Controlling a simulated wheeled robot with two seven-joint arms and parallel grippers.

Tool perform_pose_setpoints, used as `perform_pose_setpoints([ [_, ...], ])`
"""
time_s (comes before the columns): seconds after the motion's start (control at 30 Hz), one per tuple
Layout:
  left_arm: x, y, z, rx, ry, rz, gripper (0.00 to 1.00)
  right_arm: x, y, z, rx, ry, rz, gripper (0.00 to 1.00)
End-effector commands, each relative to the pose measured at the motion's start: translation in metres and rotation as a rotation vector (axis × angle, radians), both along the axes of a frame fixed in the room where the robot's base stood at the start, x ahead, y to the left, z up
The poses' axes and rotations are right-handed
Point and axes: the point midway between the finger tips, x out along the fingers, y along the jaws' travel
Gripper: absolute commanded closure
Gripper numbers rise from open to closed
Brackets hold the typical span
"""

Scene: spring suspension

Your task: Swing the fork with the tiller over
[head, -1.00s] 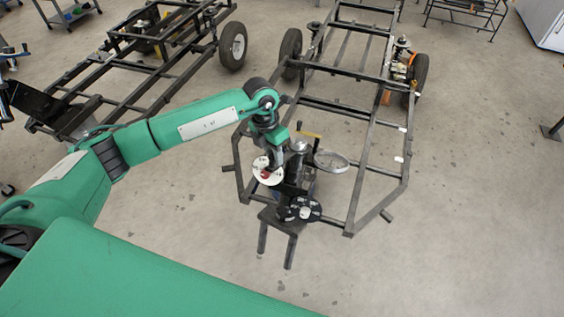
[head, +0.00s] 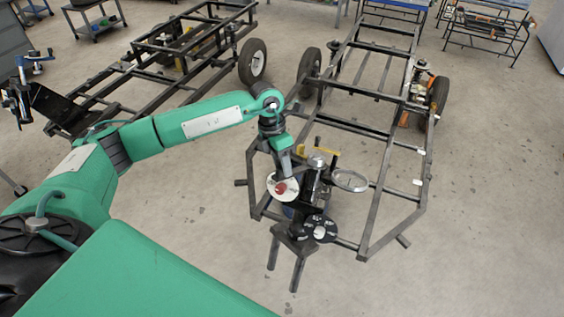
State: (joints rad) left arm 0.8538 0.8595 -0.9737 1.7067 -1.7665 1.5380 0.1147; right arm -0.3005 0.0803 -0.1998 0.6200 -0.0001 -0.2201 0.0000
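At the near end of the dark chassis frame (head: 384,215) stands a dark column assembly (head: 312,180). A fork with two dark prongs (head: 298,272) extends from its lower end toward me. A short yellow bar (head: 320,151), possibly the tiller, shows near its top. A white disc with a red centre (head: 281,188), a black disc (head: 320,229) and a pale ring (head: 350,180) sit around the column. My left gripper (head: 287,172) points down from the green arm close to the white disc and column. Its fingertips are hidden or too small to read. My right gripper is out of view.
A second dark frame (head: 120,95) with a wheel (head: 252,62) stands at the upper left. A workbench (head: 488,32) and a small cart (head: 95,22) are at the back. The concrete floor right of the near chassis is clear.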

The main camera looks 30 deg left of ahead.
Motion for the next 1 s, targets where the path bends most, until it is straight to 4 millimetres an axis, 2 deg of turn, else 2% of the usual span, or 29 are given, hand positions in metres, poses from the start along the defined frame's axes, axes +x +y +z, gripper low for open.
perform_pose_setpoints([
  [0.23,0.000,0.000,0.000,0.001,0.001,0.000,0.54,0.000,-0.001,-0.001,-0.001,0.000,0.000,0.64],
  [0.37,0.001,0.003,0.010,0.001,-0.001,0.000,0.54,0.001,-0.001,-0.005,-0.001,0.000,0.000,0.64],
  [0.47,0.003,0.008,0.026,0.001,-0.003,0.001,0.54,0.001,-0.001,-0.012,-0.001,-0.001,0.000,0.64],
  [0.8,0.009,0.027,0.100,0.001,-0.003,0.001,0.54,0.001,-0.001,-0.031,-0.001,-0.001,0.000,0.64],
  [1.0,0.011,0.033,0.126,0.000,-0.001,0.001,0.54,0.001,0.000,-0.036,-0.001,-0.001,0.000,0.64],
])
